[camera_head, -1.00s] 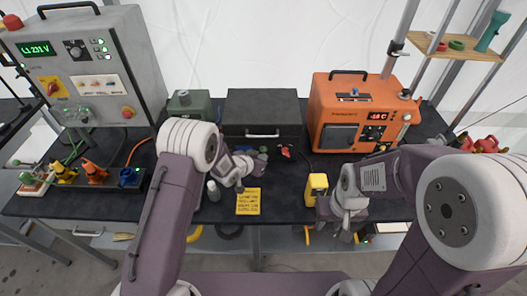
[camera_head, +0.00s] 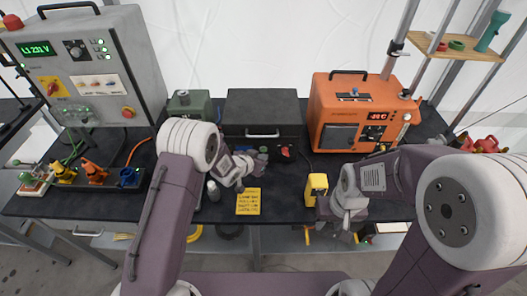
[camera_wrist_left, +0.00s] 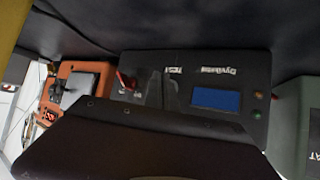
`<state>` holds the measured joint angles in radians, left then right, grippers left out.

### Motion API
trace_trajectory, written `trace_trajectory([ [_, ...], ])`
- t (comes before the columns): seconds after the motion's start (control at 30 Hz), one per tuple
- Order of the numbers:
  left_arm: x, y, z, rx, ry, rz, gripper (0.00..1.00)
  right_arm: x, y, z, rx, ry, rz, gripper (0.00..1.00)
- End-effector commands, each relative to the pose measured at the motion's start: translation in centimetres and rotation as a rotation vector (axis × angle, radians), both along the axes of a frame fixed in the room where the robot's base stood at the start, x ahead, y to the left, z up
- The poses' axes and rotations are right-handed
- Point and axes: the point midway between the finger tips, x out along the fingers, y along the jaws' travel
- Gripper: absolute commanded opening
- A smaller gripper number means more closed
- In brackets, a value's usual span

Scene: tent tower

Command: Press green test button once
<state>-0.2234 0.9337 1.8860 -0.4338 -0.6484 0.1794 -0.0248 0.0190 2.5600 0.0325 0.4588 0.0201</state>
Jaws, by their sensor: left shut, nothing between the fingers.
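My left gripper (camera_head: 258,160) is shut and empty, low over the dark bench in front of the black case. In the left wrist view, upside down, a dark tester panel (camera_wrist_left: 150,65) carries a TEST label (camera_wrist_left: 174,70), a blue screen (camera_wrist_left: 215,98) and a red lever (camera_wrist_left: 125,82).
The black case (camera_head: 264,108) stands behind the left gripper, an orange box (camera_head: 343,125) to its right and a green box (camera_head: 190,100) to its left. A grey control cabinet (camera_head: 90,70) stands at left. The yellow block (camera_head: 316,187) and a yellow note (camera_head: 248,202) are near the front edge.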

Motion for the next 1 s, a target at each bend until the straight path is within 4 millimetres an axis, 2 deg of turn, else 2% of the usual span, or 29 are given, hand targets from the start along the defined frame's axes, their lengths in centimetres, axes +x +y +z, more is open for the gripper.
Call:
trace_trajectory([
  [0.23, 0.8, 0.0, 0.0, -0.001, 0.001, 0.002, 0.0, 0.0, 0.0, 0.0, 0.0, 0.0, 0.0, 0.36],
  [1.0, 1.3, 0.0, 0.0, 0.0, 0.0, 0.0, 0.0, 0.0, 0.0, 0.0, 0.0, 0.0, 0.0, 0.36],
])
